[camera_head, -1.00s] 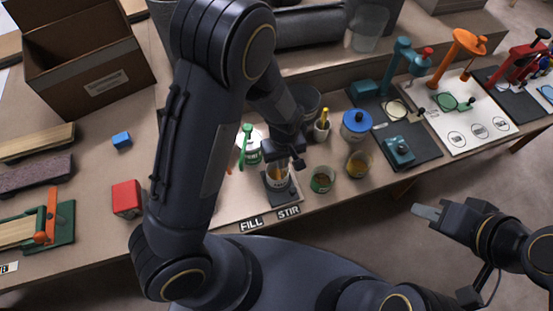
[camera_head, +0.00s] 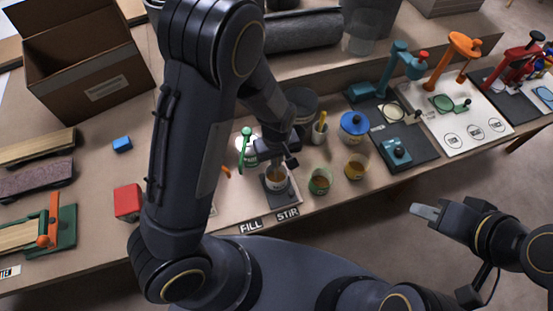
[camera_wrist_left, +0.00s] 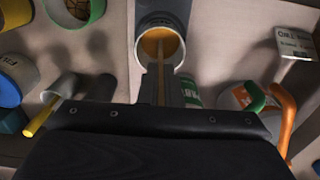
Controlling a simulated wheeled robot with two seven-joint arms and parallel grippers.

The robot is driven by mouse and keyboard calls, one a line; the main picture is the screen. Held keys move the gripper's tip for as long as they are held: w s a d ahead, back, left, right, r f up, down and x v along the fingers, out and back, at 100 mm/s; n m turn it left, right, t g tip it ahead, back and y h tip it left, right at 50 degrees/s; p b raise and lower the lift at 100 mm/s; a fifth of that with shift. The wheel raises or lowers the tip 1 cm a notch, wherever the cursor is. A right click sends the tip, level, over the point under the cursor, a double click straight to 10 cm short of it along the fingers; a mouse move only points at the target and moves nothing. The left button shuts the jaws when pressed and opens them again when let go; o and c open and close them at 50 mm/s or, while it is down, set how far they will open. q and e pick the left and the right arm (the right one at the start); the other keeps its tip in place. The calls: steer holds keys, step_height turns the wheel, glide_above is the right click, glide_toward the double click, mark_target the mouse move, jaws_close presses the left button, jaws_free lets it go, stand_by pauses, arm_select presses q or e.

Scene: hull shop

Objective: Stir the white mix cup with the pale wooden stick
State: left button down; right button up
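The white mix cup (camera_head: 277,180) stands upright on a dark pad at the STIR label, with amber liquid inside. The wrist view looks into its mouth (camera_wrist_left: 160,42). My left gripper (camera_head: 283,160) is above the cup in the head view. It is shut on the pale wooden stick (camera_wrist_left: 161,80), whose lower end reaches into the liquid; the held end is hidden by the gripper. My right gripper (camera_head: 428,211) is off the table's front edge at the right, with no object seen in it; its finger gap cannot be made out.
A green-handled white can (camera_head: 246,150) stands close left of the cup. A green-banded cup (camera_head: 320,182), an amber cup (camera_head: 354,168), a holder with a yellow stick (camera_head: 319,133) and a blue-lidded jar (camera_head: 353,125) stand to the right. A red block (camera_head: 127,202) lies left.

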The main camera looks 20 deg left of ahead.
arm_select(q)
steer(key=shift+r+p, duration=2)
steer(key=shift+r, duration=0.65)
step_height(320, 180, up, 5)
steer(key=p, duration=0.4)
steer(key=shift+a, duration=0.1)
